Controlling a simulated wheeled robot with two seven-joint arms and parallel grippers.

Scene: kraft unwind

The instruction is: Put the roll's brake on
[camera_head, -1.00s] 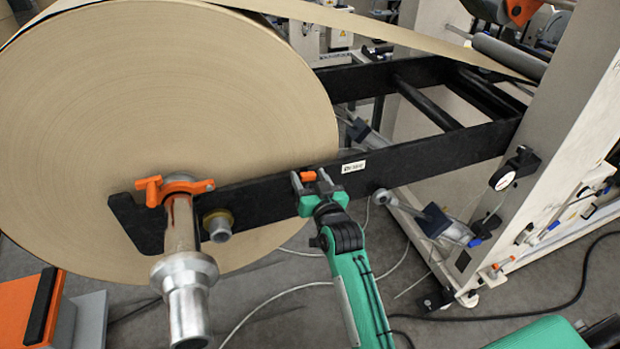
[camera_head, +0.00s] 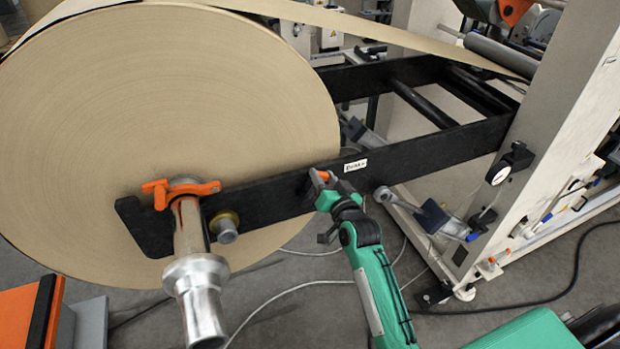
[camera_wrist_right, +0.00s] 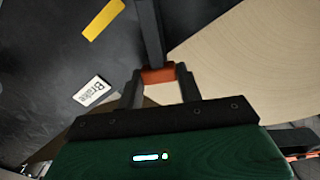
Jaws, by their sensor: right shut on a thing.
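The brake lever is a dark bar (camera_wrist_right: 148,35) with an orange grip (camera_wrist_right: 158,75) on its end; the grip also shows in the head view (camera_head: 323,176). It is on the near black arm of the stand, left of the white Brake label (camera_head: 355,165). My right gripper (camera_head: 326,187) is shut on the orange grip, with one finger on each side in the wrist view. The big kraft roll (camera_head: 130,120) hangs at the left on a steel shaft (camera_head: 190,240). My left gripper is not in view.
An orange clamp (camera_head: 205,188) sits over the shaft at the end of the black arm (camera_head: 270,197). A yellow mark (camera_wrist_right: 103,19) is on the dark surface beside the lever. A white machine frame (camera_head: 545,165) stands at the right. Cables lie on the grey floor.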

